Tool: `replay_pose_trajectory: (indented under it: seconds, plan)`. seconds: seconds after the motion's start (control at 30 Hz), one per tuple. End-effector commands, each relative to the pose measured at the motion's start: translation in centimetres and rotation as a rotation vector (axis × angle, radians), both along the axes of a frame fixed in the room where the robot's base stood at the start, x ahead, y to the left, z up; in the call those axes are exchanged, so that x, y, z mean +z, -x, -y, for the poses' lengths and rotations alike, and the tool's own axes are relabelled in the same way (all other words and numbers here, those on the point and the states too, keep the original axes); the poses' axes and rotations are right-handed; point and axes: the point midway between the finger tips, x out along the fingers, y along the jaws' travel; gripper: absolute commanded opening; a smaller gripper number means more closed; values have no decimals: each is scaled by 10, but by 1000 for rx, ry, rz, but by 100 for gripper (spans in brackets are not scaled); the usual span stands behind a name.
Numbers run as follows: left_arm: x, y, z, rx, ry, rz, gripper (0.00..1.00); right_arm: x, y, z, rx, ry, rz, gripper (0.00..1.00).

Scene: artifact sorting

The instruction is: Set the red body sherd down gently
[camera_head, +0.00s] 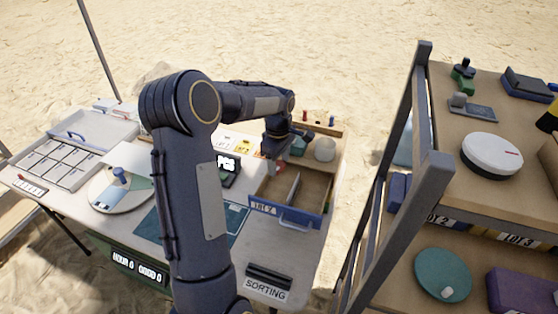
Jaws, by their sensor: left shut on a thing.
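My left arm comes up through the middle of the head view and bends down at the far side. My left gripper (276,158) hangs over the back left part of the wooden lot 2 tray (313,190). It is shut on the red body sherd (281,167), of which only a small red patch shows below the fingers. I cannot tell whether the sherd touches the tray floor. A divider stands in the tray, which has a blue front with a handle. My right gripper is not in view.
A scale with a lit display (227,162) stands left of the tray. A round board (121,190) and a compartment case (62,163) lie on the left of the table.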

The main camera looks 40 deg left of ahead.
Motion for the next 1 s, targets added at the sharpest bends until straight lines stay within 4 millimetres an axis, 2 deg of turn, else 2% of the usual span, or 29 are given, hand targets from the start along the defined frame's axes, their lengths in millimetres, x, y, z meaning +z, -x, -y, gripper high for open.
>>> replay_pose_trajectory:
  seconds: [0.6, 1.0]
  plan:
    - [-65, 1, 0, 1, 0, -2, 32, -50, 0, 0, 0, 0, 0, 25]
    - [-99, 0, 0, 0, 0, -1, 32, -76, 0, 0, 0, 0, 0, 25]
